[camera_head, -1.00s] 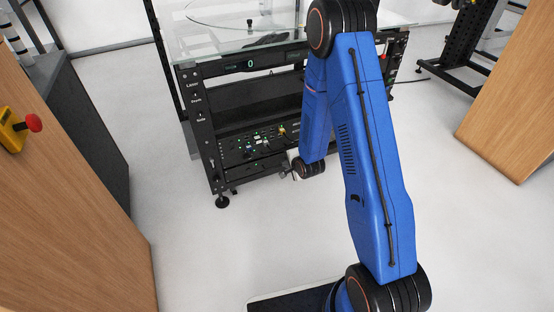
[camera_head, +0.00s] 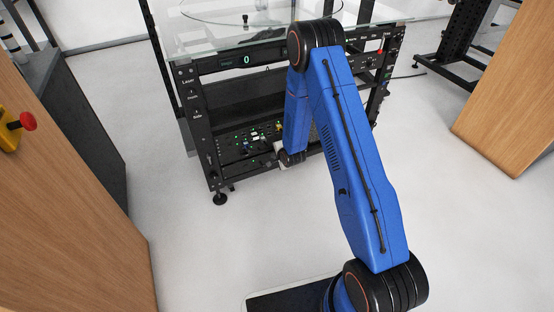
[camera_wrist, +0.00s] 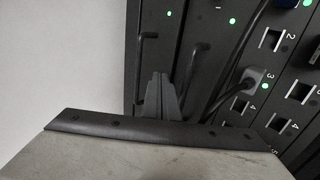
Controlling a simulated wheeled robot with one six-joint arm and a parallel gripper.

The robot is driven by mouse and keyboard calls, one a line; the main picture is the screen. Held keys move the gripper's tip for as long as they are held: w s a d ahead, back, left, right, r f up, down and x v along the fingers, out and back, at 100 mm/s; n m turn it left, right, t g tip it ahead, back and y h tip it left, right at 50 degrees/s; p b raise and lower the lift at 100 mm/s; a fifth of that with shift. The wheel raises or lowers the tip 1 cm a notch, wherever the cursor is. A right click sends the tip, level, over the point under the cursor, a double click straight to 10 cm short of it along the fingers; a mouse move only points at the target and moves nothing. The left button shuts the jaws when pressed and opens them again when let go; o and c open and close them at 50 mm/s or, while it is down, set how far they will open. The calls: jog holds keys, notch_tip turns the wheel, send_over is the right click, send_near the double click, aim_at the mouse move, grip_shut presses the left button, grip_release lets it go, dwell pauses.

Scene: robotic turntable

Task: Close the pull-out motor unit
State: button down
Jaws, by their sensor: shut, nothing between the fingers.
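The motor unit (camera_head: 243,143) is a black front panel with ports, cables and small green lights, low in the black turntable frame. In the wrist view its panel (camera_wrist: 225,65) fills the upper right, with two dark bar handles, one left (camera_wrist: 143,62) and one right (camera_wrist: 198,72). My gripper (camera_wrist: 162,90) is shut and empty, its grey fingertips close to the panel between the handles. I cannot tell whether they touch it. In the head view my gripper (camera_head: 279,149) is at the panel's right part, mostly hidden by my wrist. How far the unit stands out is unclear.
The turntable's glass top (camera_head: 215,40) is above, with a display (camera_head: 246,60) on the frame's front. A wooden panel with a yellow box and red button (camera_head: 27,121) stands left; another wooden panel (camera_head: 510,100) stands right. The floor between is clear.

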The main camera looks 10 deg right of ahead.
jog(key=shift+w+a, duration=0.1)
jog(key=shift+w, duration=0.3)
